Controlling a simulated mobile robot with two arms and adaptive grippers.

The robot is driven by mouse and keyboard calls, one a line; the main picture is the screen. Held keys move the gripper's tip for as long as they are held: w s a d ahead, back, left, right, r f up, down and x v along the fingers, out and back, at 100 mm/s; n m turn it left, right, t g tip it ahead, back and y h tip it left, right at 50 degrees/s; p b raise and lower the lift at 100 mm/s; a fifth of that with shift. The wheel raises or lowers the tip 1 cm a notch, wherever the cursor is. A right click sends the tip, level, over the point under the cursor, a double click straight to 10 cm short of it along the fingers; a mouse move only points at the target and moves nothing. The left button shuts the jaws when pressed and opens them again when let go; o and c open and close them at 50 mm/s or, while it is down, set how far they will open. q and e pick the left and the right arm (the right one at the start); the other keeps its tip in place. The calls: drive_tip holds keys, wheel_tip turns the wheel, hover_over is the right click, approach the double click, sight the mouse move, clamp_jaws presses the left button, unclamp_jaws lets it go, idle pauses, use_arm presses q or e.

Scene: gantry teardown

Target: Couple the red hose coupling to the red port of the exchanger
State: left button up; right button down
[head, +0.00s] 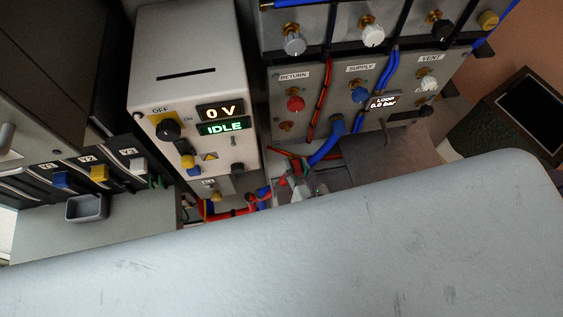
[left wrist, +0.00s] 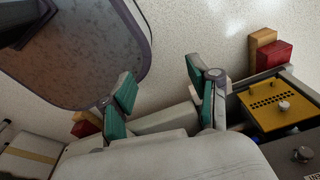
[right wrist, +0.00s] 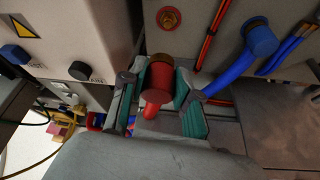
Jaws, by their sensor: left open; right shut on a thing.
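My right gripper (right wrist: 159,90) is shut on the red hose coupling (right wrist: 160,76), a red cylinder held between the green finger pads. A brass and red port (right wrist: 169,18) shows on the grey panel above it in the right wrist view, with a gap between them. In the head view this red port (head: 286,126) is under the RETURN label and red knob, and my right gripper (head: 304,187) is below it, small and partly hidden. My left gripper (left wrist: 160,88) is open and empty in the left wrist view. The coupling is hard to make out in the head view.
A blue hose coupling (right wrist: 260,38) sits on the panel right of the red port, its blue hose running down leftward. A red hose (head: 318,105) runs down beside the port. The IDLE power box (head: 195,75) stands left. A yellow box (left wrist: 285,105) is near my left gripper.

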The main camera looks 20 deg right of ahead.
sight(295, 155)
drive_tip(key=shift+w+a+r, duration=0.1)
drive_tip(key=shift+a+r, duration=0.05)
drive_tip(key=shift+r, duration=0.1)
drive_tip(key=shift+s+d, duration=0.25)
drive_tip(key=shift+d, duration=0.1)
drive_tip(key=shift+w+a+r+p, duration=0.1)
drive_tip(key=shift+a+r+p, duration=0.05)
drive_tip(key=shift+p, duration=0.3)
drive_tip(key=shift+w, duration=0.4)
drive_tip(key=shift+w+p, duration=1)
drive_tip(key=shift+w, duration=0.25)
use_arm(q)
drive_tip(key=r, duration=0.3)
drive_tip(key=d+r+p, duration=0.1)
drive_tip(key=shift+s+r, duration=0.15)
drive_tip(key=shift+s, duration=0.1)
use_arm(e)
drive_tip(key=shift+w, duration=1.2)
use_arm(q)
drive_tip(key=shift+d, duration=0.25)
drive_tip(key=shift+a+r+p, duration=0.1)
drive_tip(key=shift+r+p, duration=0.45)
use_arm(e)
drive_tip(key=shift+w+d, duration=0.2)
drive_tip(key=shift+w, duration=0.75)
